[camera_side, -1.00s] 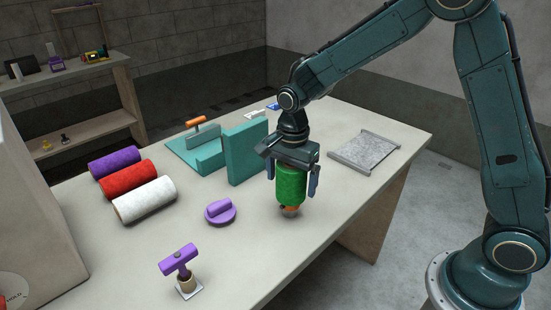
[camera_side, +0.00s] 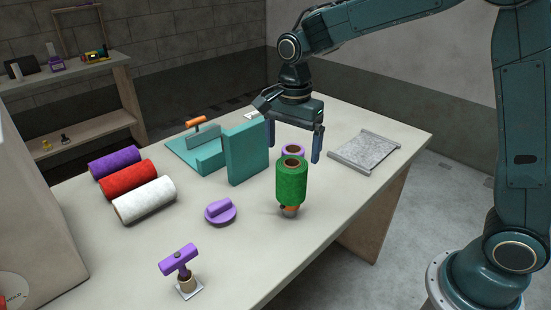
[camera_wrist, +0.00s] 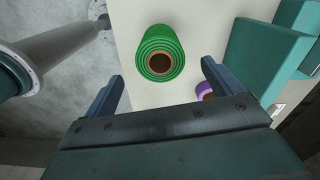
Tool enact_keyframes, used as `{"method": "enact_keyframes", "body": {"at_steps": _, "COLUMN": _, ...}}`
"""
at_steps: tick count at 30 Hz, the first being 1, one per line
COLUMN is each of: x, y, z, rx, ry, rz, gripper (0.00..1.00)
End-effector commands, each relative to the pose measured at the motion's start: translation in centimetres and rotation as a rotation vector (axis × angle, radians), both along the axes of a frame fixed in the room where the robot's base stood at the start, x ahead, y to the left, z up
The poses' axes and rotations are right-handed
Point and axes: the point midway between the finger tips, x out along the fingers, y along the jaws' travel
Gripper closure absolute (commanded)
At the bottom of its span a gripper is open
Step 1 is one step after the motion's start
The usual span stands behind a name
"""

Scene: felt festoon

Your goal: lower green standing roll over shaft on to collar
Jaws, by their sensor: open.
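The green roll (camera_side: 291,183) stands upright near the middle of the table in the side view, with an orange and grey piece (camera_side: 290,210) showing under its lower end. In the wrist view the green roll (camera_wrist: 160,55) is seen from above with its round core opening dark; no shaft shows in it. My gripper (camera_side: 294,145) is open and empty, above and behind the roll. Its fingers also show in the wrist view (camera_wrist: 160,85), apart from the roll. A purple ring (camera_side: 293,150) shows just behind the roll's top.
Purple (camera_side: 115,163), red (camera_side: 127,179) and white (camera_side: 145,199) rolls lie at the left. A teal upright block (camera_side: 246,152) stands left of my gripper.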

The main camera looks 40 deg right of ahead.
Motion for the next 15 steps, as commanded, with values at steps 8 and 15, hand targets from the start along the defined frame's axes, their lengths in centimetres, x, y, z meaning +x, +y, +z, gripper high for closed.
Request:
{"method": "enact_keyframes", "body": {"at_steps": 8, "x": 0.0, "y": 0.0, "z": 3.5, "rx": 0.001, "ry": -0.003, "rz": 0.0, "gripper": 0.09}}
{"method": "enact_keyframes", "body": {"at_steps": 15, "x": 0.0, "y": 0.0, "z": 4.3, "rx": 0.0, "ry": -0.001, "rz": 0.0, "gripper": 0.09}}
